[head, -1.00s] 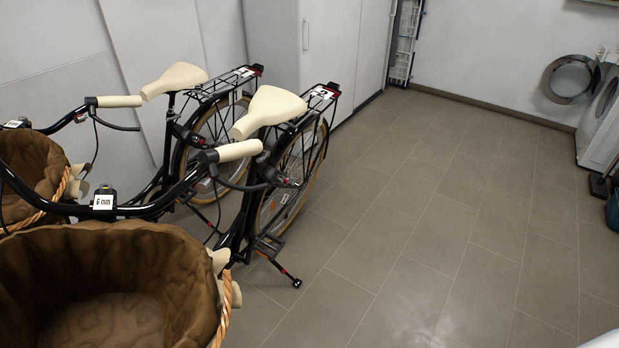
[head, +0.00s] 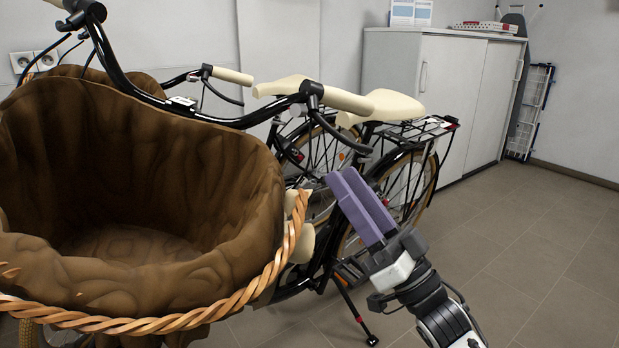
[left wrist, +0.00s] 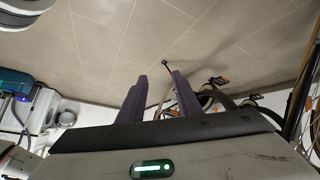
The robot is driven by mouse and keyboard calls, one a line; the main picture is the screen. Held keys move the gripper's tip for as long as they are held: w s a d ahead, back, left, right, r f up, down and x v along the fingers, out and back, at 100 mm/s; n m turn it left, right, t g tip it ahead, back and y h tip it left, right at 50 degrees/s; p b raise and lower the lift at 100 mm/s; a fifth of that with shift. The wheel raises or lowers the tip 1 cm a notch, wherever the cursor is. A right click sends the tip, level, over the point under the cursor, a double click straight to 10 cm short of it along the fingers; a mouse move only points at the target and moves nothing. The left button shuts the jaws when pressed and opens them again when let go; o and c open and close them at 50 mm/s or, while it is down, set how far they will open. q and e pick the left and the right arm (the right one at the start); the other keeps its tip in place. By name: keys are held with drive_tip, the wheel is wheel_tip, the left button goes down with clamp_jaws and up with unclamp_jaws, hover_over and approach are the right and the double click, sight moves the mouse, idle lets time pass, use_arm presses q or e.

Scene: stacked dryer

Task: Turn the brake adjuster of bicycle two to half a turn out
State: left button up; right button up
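Two black bicycles stand side by side. The nearer bicycle has a cream saddle (head: 392,106), a cream handlebar grip (head: 348,101) and a black brake lever (head: 342,136). The farther bicycle shows its grip (head: 232,76) behind. I cannot make out a brake adjuster or read which bicycle is number two. My right gripper (head: 342,180), with purple fingers, is raised in front of the nearer bicycle's rear wheel and below its brake lever. Its fingers lie together with nothing seen between them. My left gripper (left wrist: 158,78) shows in the left wrist view, open and empty, with floor beyond its tips.
A large brown-lined wicker basket (head: 225,215) fills the left foreground. A grey cabinet (head: 440,85) stands against the back wall, with a folded drying rack (head: 530,110) beside it. The tiled floor (head: 540,255) at the right is clear.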

sight(303, 116)
drive_tip(key=w+a+r+y, duration=0.1)
drive_tip(key=a+r, duration=0.1)
drive_tip(key=w+a+r+n+g+b, duration=0.1)
drive_tip(key=r, duration=0.2)
drive_tip(key=w+a+r+n+y+b, duration=0.1)
drive_tip(key=a+r, duration=0.1)
drive_tip(key=r, duration=0.1)
drive_tip(key=shift+a+g+y, duration=0.3)
drive_tip(key=shift+g, duration=0.1)
drive_tip(key=shift+w+a+r+b, duration=0.3)
drive_tip(key=shift+w+a+r, duration=0.1)
drive_tip(key=shift+r, duration=0.1)
use_arm(q)
drive_tip(key=shift+w+d+r+t+h, duration=0.2)
drive_tip(key=shift+d+t+h, duration=0.15)
drive_tip(key=shift+d, duration=0.4)
